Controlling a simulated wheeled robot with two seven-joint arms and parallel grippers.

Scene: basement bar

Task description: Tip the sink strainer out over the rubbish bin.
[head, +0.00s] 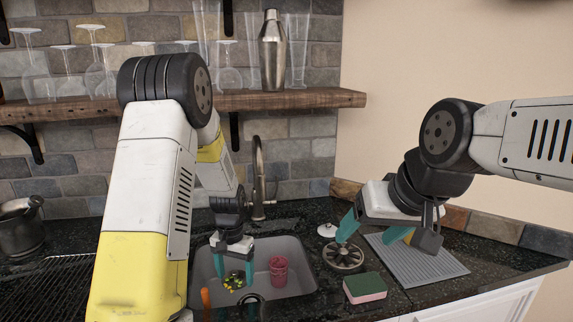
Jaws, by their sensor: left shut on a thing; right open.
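The sink strainer (234,282) is low in the grey sink, with small green and yellow bits in it. My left gripper (235,269) reaches down into the sink, its teal fingers shut on the strainer from above. The fingers hide part of the strainer's rim, and I cannot tell whether it is lifted off the sink floor. My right gripper (375,232) is open and empty above the counter at the right, near the grey ribbed mat. The rubbish bin is not in view.
A pink cup (278,271) stands in the sink (302,279), beside the strainer. The tap (259,180) rises behind. A green and pink sponge (365,288), a round slotted metal piece (343,258) and the ribbed mat (437,265) occupy the right counter. Glasses and a shaker (272,50) stand on the shelf.

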